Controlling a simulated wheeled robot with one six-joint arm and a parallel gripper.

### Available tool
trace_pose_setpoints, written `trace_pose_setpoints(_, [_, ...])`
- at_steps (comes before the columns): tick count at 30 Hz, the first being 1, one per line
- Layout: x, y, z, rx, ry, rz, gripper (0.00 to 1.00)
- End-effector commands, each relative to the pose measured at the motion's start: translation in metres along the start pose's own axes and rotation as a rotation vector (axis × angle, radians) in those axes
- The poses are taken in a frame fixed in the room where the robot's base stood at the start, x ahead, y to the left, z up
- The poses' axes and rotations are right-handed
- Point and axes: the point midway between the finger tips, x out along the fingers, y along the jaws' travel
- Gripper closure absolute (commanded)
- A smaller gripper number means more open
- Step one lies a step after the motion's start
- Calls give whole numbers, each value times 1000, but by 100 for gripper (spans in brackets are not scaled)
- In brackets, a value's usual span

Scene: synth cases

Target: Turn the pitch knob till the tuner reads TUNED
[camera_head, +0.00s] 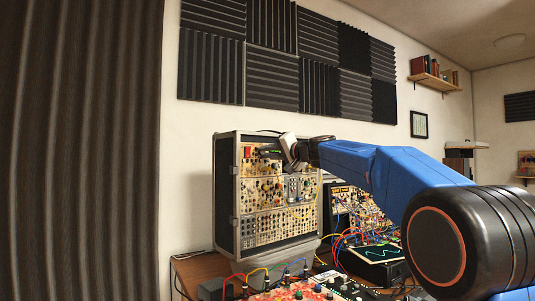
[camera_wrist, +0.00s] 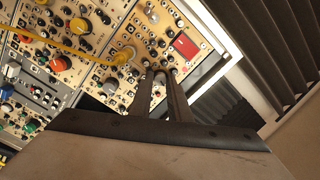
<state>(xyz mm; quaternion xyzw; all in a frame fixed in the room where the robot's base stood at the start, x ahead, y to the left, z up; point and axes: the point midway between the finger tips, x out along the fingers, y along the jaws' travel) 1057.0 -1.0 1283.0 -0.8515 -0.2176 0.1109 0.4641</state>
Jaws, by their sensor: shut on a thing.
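The synth case (camera_head: 228,225) stands upright on the desk, its tan panel full of knobs and jacks. My gripper (camera_head: 287,160) reaches the upper right part of this panel from the right. In the wrist view my gripper (camera_wrist: 160,74) has its two dark fingers close together against the panel. They are shut on a small knob (camera_wrist: 160,78), mostly hidden between the tips. I cannot read a label that marks it as the pitch knob. A red rectangle (camera_wrist: 185,45) sits just beyond the fingertips. I cannot make out any tuner reading in either view.
A yellow cable (camera_wrist: 60,45) crosses the panel. A second case with patch cables (camera_head: 365,210) and a screen with a green trace (camera_head: 378,252) stand to the right. Foam panels (camera_head: 270,75) cover the wall above.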

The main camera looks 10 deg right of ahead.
Motion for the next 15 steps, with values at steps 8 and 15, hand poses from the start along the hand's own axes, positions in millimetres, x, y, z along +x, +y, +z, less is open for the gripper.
trace_pose_setpoints(8, [0,0,0,93,4,-2,100])
trace_pose_setpoints(15, [0,1,0,92,4,-2,81])
